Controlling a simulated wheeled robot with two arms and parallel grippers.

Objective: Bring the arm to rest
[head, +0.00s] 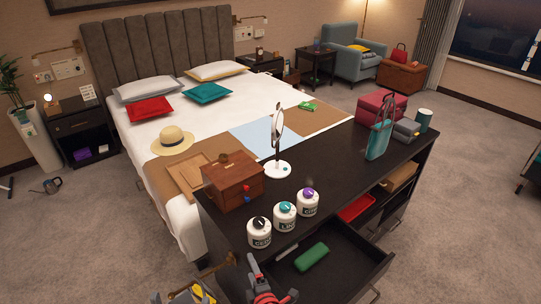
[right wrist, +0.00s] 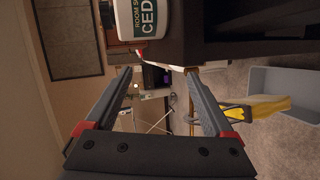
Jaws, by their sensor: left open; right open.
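My right gripper (head: 252,268), grey with red parts, is at the bottom of the head view, close to the left end of the dark dresser (head: 232,238). In the right wrist view its two fingers (right wrist: 164,92) stand wide apart with nothing between them. What looks like the tip of my left gripper (head: 156,298) shows at the bottom edge, further left; most of it is cut off. I see nothing held in it.
A white canister (head: 259,234) stands near my right gripper; it also fills the top of the right wrist view (right wrist: 140,18). An open drawer (head: 345,278) holds a green case (head: 311,257). A yellow item (right wrist: 262,108) lies over a grey bin (right wrist: 290,85).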

